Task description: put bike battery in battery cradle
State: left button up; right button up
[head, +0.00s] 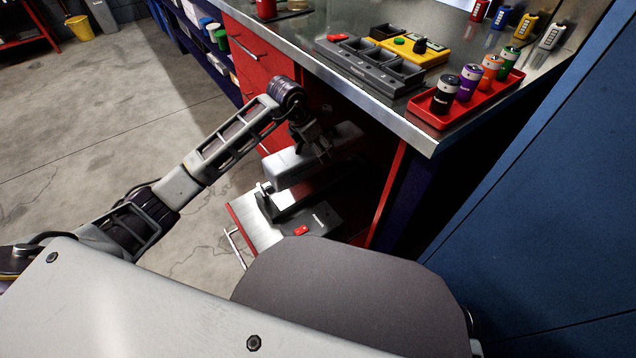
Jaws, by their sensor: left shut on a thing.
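My left gripper (312,146) reaches down in front of the bench, beside the open space under the worktop. It is shut on a long light-grey block that looks like the bike battery (288,168); the fingers and part of the block are hard to make out in the shadow. Just below the block is a low dark-grey unit with a red button (318,222), on a pulled-out red-edged tray; it may be the battery cradle. I cannot tell whether the block touches it. My right gripper is out of view.
The metal worktop (300,38) overhangs the arm's right side. On it are a grey compartment tray (368,70), a yellow box (425,53) and a red tray (440,122) with several coloured cells. A blue panel (540,220) stands at right.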

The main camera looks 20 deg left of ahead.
pick_arm(q)
jog(key=shift+w+r, duration=0.25)
jog(key=shift+r, duration=0.05)
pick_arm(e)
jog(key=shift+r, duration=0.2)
pick_arm(q)
jog(key=shift+f, duration=0.15)
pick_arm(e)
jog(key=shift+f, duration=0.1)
pick_arm(q)
jog(key=shift+f+b, duration=1.15)
jog(key=shift+f, duration=1.85)
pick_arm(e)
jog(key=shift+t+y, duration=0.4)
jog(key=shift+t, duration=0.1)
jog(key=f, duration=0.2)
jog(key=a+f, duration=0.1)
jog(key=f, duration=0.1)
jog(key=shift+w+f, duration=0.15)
pick_arm(q)
jog(key=shift+f, duration=0.15)
jog(key=shift+f+b, duration=0.3)
jog(key=shift+f, duration=0.25)
jog(key=shift+f+b, duration=0.3)
jog(key=shift+f, duration=0.9)
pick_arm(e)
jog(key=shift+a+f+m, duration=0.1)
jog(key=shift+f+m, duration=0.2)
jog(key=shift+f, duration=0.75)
